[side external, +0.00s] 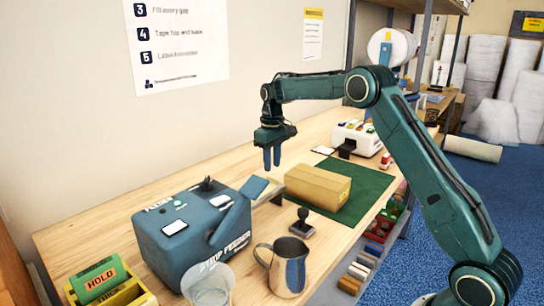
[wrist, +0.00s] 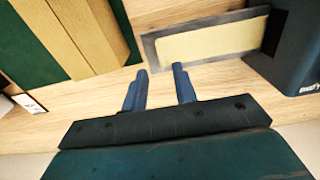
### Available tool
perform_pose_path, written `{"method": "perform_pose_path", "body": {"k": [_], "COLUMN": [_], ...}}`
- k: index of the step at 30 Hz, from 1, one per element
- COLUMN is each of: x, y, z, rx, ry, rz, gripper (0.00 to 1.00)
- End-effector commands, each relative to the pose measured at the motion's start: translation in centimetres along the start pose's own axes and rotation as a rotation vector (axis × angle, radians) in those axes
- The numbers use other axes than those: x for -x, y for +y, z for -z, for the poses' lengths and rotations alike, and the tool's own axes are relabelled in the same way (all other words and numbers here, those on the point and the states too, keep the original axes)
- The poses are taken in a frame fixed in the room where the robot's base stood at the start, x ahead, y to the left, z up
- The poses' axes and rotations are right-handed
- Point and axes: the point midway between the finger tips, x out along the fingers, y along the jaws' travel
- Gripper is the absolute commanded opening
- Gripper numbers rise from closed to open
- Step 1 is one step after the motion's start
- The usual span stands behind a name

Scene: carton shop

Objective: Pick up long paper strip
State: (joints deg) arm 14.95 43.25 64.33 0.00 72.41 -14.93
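A pale cream strip (wrist: 210,42), which looks like the paper strip, lies flat in a grey-rimmed tray (wrist: 150,50) beside the strip feeder (wrist: 298,45). In the side view, the tray (side external: 262,199) sticks out between the blue feeder (side external: 195,232) and the carton, and the strip is mostly hidden there. My gripper (side external: 272,166) points down above the bench, higher than the tray. Its two fingers stand apart and empty in the wrist view (wrist: 160,70), with the strip beyond the fingertips.
A brown carton (side external: 318,187) sits on a green mat (side external: 368,186) right of the tray. A black-handled stamp (side external: 301,224), a metal jug (side external: 288,268) and a clear cup (side external: 208,288) stand in front. A white machine (side external: 357,138) stands behind the mat.

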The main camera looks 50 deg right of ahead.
Motion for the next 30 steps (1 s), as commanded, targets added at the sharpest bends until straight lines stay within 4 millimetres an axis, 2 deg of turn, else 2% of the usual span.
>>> {"method": "perform_pose_path", "body": {"k": [5, 15, 30], "x": [-1.0, -4.6, -5.1], "y": [0.0, 0.1, 0.1], "z": [0.0, 0.0, 0.0], "rx": [0.0, 0.0, 0.0], "ry": [-0.001, -0.001, 0.0], "rz": [0.0, 0.0, 0.0], "gripper": [0.28, 0.28, 0.28]}}
